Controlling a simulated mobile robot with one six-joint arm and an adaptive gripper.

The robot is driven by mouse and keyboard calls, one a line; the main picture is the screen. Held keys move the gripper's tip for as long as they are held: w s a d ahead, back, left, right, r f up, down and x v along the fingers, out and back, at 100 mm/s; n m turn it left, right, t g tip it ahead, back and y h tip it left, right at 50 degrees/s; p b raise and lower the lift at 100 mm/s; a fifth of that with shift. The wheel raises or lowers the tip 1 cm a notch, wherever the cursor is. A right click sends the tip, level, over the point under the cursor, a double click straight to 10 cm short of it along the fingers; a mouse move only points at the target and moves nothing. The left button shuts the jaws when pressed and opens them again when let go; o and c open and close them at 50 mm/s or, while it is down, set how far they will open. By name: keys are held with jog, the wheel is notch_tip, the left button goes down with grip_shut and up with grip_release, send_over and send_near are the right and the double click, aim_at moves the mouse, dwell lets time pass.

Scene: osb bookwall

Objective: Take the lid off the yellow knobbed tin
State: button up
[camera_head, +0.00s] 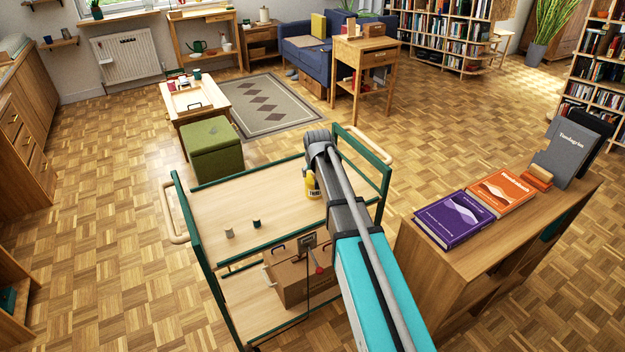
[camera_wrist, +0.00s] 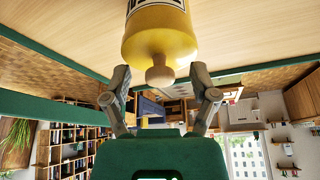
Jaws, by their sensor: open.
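The yellow tin (camera_head: 312,188) stands upright on the top shelf of the green-framed cart (camera_head: 205,205), partly hidden behind my arm in the head view. In the wrist view, which is upside down, the tin (camera_wrist: 160,35) is at the top centre, with part of a dark-edged label showing. Its lid is on, with a pale wooden knob (camera_wrist: 160,75) pointing toward my gripper. My gripper (camera_wrist: 161,80) is open, with one finger to each side of the knob and a clear gap on both sides. Its fingers are hard to make out in the head view.
Two small pots, one beige (camera_head: 229,233) and one dark (camera_head: 256,224), stand on the cart's left part. Green rails edge the cart. A brown case (camera_head: 290,280) sits on its lower shelf. A cabinet with books (camera_head: 455,218) stands to the right.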

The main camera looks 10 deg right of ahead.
dwell(0.4)
jog(key=c, duration=1)
jog(key=shift+c, duration=0.2)
jog(key=shift+r, duration=0.1)
notch_tip(320, 180, up, 3)
jog(key=p, duration=0.2)
jog(key=shift+f+p, duration=0.2)
jog(key=shift+p, duration=0.2)
jog(key=s+d+r+p, duration=0.8)
jog(key=d+r+p, duration=0.2)
jog(key=d, duration=0.1)
jog(key=shift+s, duration=0.4)
jog(key=shift+r, duration=0.1)
